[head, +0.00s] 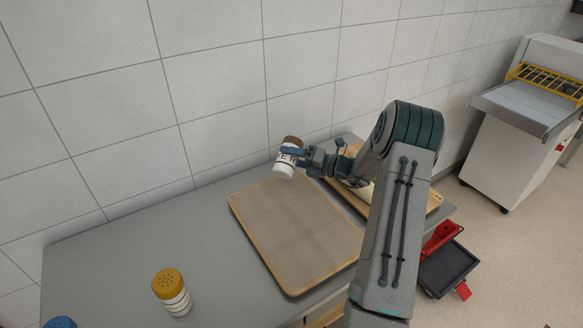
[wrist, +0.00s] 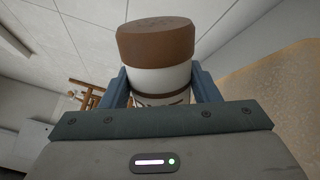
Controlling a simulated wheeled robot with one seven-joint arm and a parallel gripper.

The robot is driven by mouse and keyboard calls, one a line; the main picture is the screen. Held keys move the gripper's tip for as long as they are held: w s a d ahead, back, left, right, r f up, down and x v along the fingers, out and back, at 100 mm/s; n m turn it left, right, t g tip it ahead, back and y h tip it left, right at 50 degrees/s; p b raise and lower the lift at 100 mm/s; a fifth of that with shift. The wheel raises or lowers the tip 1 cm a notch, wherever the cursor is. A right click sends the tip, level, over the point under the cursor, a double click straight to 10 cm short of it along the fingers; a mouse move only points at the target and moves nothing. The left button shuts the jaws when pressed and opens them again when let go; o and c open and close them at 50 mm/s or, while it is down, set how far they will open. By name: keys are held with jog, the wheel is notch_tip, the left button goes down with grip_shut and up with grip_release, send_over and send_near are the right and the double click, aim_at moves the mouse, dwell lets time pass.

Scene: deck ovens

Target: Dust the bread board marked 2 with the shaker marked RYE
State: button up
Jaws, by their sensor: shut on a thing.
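My gripper (head: 303,159) is shut on a white shaker (head: 285,170) with a brown cap. The shaker is held above the far end of the near bread board (head: 297,230), slightly tilted with its cap up. Part of its lettering shows, but the full word is not clear. In the wrist view the shaker (wrist: 160,77) sits between the blue fingers (wrist: 160,88). The near board has a bare tan top and a wooden rim; no number is readable on it. A second board (head: 434,203) lies to the right, partly hidden by my arm, with something pale on it.
A yellow-capped shaker (head: 172,293) stands at the front of the grey table (head: 130,240). A blue cap (head: 60,322) shows at the bottom left edge. A tiled wall runs behind. A red and black cart (head: 447,262) and a white machine (head: 520,125) stand at the right.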

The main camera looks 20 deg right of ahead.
aim_at(296, 138)
jog(key=shift+w+d+n+b, duration=0.1)
jog(key=shift+n+b, duration=0.35)
jog(key=shift+n, duration=0.15)
jog(key=shift+w+d+n+b, duration=0.1)
jog(key=shift+n+b, duration=0.35)
jog(key=shift+n, duration=0.15)
jog(key=r+n+b, duration=0.1)
jog(key=n+b, duration=0.1)
jog(key=w+d+r+n+b, duration=0.1)
jog(key=n, duration=0.1)
jog(key=shift+w+d+r+n+b, duration=0.1)
jog(key=shift+w+r+n+b, duration=0.1)
jog(key=shift+n+b, duration=0.2)
jog(key=r+n+b, duration=0.1)
jog(key=n, duration=0.1)
jog(key=w+d+n+b, duration=0.1)
jog(key=n+b, duration=0.1)
jog(key=shift+r, duration=0.35)
jog(key=shift+w+d+r+n+b, duration=0.2)
jog(key=shift+w+r+n+b, duration=0.1)
jog(key=shift+r+n+b, duration=0.4)
jog(key=shift+f, duration=0.15)
jog(key=shift+s+f, duration=0.1)
